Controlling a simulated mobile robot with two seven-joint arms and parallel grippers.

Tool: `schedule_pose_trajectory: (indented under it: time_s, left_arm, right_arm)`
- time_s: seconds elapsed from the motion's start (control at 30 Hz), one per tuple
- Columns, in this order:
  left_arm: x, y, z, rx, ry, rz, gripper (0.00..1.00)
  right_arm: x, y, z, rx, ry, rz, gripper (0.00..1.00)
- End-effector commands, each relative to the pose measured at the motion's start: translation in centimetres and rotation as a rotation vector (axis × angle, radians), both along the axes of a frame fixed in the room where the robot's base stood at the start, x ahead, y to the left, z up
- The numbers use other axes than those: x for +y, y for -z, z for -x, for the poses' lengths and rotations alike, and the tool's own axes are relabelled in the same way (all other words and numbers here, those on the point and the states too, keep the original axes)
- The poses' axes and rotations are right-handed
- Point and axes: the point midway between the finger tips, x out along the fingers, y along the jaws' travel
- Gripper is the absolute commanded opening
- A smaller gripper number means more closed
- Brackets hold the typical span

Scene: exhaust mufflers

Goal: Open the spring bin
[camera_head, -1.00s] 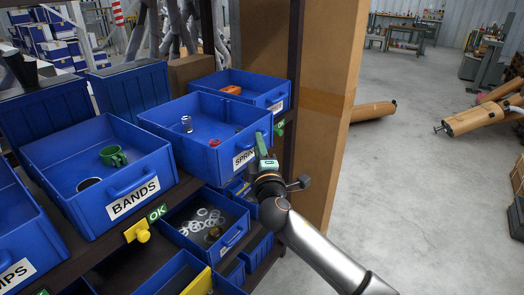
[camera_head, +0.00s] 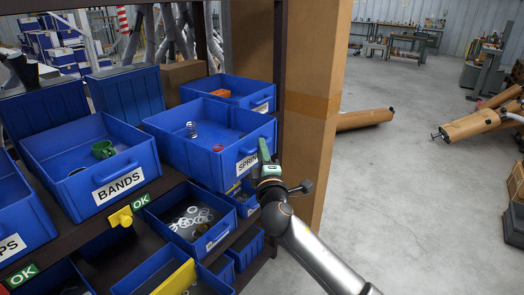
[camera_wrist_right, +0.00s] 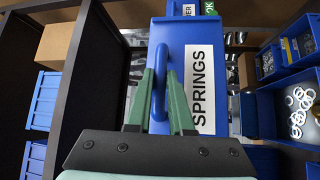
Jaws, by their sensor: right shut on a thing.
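The blue spring bin (camera_head: 180,153) stands on the upper shelf, its front jutting past the shelf edge. A metal coil and a small red item lie inside it. Its white SPRINGS label (camera_wrist_right: 200,88) shows in the right wrist view. My right gripper (camera_head: 263,152) is at the bin's front. In the right wrist view, its green fingers (camera_wrist_right: 161,88) are shut on the blue bar handle (camera_wrist_right: 161,58). My left gripper is not in view.
The blue BANDS bin (camera_head: 65,183) stands left of the spring bin. Another blue bin (camera_head: 262,96) sits behind it. A lower bin with rings (camera_head: 170,228) is below. A tall cardboard box (camera_head: 318,90) stands behind the shelf post.

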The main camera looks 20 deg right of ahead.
Motion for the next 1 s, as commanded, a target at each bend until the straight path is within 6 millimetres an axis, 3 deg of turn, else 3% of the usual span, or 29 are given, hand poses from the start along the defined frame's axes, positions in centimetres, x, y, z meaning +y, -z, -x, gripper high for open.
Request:
schedule_pose_trajectory:
  time_s: [0.47, 0.5, 0.7, 1.0]
  left_arm:
    - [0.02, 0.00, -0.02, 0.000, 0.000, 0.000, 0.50]
    - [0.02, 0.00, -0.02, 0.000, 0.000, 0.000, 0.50]
    - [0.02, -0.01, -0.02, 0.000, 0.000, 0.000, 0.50]
    - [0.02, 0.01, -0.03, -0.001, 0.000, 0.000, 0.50]
  right_arm:
    - [0.01, 0.09, 0.02, 0.002, 0.000, 0.000, 0.00]
    - [0.01, 0.09, 0.02, 0.002, 0.000, 0.000, 0.24]
    - [0.00, 0.04, 0.01, 0.001, 0.000, 0.000, 0.47]
    - [0.03, 0.02, 0.10, 0.000, 0.000, 0.000, 0.49]
